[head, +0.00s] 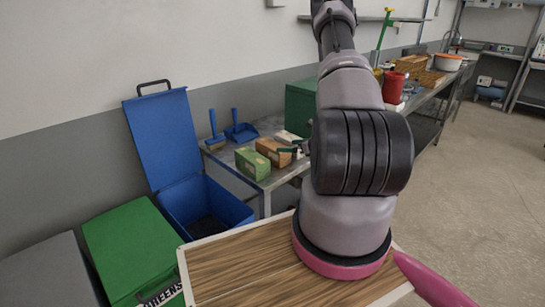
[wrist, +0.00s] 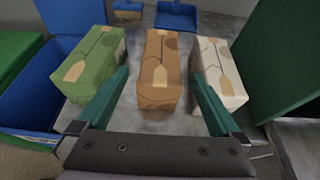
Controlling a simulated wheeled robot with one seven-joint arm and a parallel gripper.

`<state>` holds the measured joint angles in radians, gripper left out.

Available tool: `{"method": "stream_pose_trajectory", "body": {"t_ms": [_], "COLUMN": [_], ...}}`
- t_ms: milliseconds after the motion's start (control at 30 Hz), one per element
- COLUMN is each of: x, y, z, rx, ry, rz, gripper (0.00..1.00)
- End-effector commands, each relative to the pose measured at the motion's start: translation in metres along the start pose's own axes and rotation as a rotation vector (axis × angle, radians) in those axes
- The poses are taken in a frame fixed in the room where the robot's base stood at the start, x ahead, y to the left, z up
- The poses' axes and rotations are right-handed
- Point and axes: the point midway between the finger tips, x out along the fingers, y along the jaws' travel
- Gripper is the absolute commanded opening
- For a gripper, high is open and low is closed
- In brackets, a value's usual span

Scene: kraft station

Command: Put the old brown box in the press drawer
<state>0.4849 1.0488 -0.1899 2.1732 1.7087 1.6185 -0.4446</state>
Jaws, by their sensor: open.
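The brown box (head: 272,152) lies on a grey metal table, between a green box and a whitish box. In the wrist view the brown box (wrist: 160,72) is straight ahead, with a lighter tan label on it. My gripper (wrist: 158,78) is open, and its two teal fingers point toward the box, one on each side of its near part. Gaps show between the fingers and the box; whether the tips are level with it or above it I cannot tell. I cannot make out a press drawer in either view.
The green box (wrist: 92,65) and whitish box (wrist: 217,72) flank the brown one closely. A blue dustpan (head: 241,131) and brush lie behind. A dark green cabinet-like body (head: 301,106) stands right of them. An open blue bin (head: 205,207) is at the table's left.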

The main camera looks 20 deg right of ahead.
Motion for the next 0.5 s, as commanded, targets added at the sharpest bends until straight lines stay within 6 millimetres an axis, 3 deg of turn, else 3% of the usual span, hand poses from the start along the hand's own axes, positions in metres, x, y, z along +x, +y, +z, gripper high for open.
{"method": "stream_pose_trajectory", "body": {"t_ms": [300,500], "x": [0.045,0.060], "y": [0.000,0.000], "z": [-0.002,-0.002], "rx": [0.001,0.002], "ry": [0.001,0.001], "rz": [-0.001,-0.002], "gripper": [1.00,1.00]}}
